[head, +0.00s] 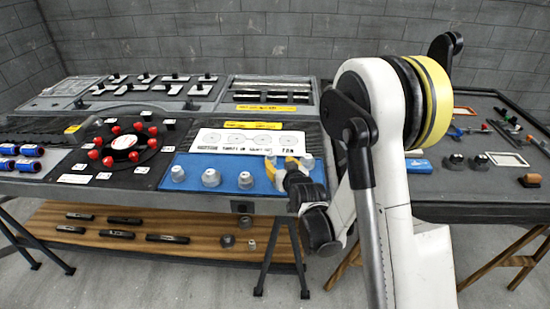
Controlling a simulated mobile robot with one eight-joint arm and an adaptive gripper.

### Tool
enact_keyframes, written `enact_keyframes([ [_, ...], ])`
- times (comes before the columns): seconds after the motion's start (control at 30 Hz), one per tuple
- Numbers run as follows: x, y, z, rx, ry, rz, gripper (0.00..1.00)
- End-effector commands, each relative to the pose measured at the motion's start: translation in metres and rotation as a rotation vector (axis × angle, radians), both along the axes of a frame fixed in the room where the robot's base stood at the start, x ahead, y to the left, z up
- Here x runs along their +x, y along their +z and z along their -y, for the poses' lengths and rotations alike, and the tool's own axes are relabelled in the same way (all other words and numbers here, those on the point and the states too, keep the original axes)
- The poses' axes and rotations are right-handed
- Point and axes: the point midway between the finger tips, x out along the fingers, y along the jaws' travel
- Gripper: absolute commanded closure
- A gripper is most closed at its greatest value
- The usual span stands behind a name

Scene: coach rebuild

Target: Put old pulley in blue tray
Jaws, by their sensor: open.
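A flat blue tray (222,186) lies at the front right of the left workbench. Several grey, cone-like parts (211,177) stand on it. My gripper (288,168), open, is over or beside the tray's right end, partly hidden by my own wrist. Yellow pieces show around it, and I cannot tell whether any part lies between its fingers. I cannot tell for sure which thing is the old pulley. Small dark round parts (455,161) stand on the right table, next to a small blue item (418,168).
A black disc with red knobs (123,143) sits left of the blue tray. Blue-and-red cylinders (30,151) lie at the far left. A wooden shelf (185,222) below holds dark bars and round parts. My arm hides the gap between the tables.

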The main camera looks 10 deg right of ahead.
Motion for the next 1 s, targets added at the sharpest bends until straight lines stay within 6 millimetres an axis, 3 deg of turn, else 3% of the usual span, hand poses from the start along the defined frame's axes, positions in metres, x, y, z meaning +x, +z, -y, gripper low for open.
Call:
enact_keyframes([
  [0.17,-0.013,0.012,-0.001,0.000,0.002,-0.018,0.55],
  [0.37,-0.047,0.058,-0.006,0.002,0.011,-0.126,0.55],
  [0.57,-0.116,0.101,-0.010,0.003,0.013,-0.276,0.55],
  [0.7,-0.177,0.118,-0.011,0.000,0.007,-0.379,0.55],
  [0.9,-0.266,0.122,-0.009,-0.004,-0.009,-0.514,0.55],
  [1.0,-0.298,0.119,-0.008,-0.007,-0.016,-0.562,0.55],
])
